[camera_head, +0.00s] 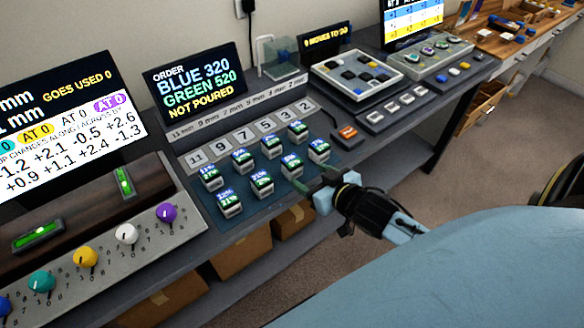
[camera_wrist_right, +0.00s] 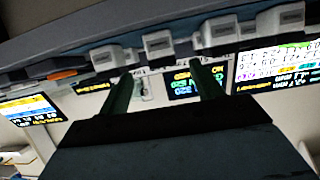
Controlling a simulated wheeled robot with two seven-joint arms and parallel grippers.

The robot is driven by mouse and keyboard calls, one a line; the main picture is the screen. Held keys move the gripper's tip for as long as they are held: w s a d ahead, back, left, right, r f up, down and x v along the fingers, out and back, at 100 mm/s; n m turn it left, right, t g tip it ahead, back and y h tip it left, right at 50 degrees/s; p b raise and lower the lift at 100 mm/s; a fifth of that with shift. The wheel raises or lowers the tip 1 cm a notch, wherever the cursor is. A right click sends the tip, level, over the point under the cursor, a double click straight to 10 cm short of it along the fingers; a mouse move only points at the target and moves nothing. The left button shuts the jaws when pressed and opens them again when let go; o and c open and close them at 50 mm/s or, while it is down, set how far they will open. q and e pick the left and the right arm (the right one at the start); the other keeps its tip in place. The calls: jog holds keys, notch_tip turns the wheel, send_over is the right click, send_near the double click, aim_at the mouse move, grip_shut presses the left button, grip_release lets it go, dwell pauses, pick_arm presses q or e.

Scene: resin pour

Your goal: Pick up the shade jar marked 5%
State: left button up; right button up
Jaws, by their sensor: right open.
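Several shade jars with blue and green labels stand in two rows on a dark blue mat (camera_head: 203,204). The percent marks are too small to read surely, so I cannot tell which jar is marked 5%; one front-row jar (camera_head: 291,167) may carry it. My right gripper (camera_head: 316,187) is open and empty, beside the near right end of the front row, close to the front-row jars. In the right wrist view its two green fingers (camera_wrist_right: 163,88) stand apart with nothing between them, and several jars (camera_wrist_right: 160,44) show upside down beyond them. My left gripper is not in view.
A numbered strip (camera_head: 247,135) and an order screen (camera_head: 196,80) stand behind the jars. A panel with coloured knobs (camera_head: 126,234) is at left. An orange-topped block (camera_head: 346,134) and a tray of small pieces (camera_head: 356,77) lie to the right. Cardboard boxes (camera_head: 240,255) sit below.

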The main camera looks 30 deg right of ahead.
aim_at(297, 168)
jog(key=shift+r+b+x, duration=0.15)
jog(key=shift+b+x, duration=0.1)
jog(key=shift+x, duration=1.2)
jog(key=shift+r+b+x, duration=0.15)
jog(key=shift+b+x, duration=0.05)
jog(key=shift+x, duration=1.25)
jog(key=shift+w, duration=0.15)
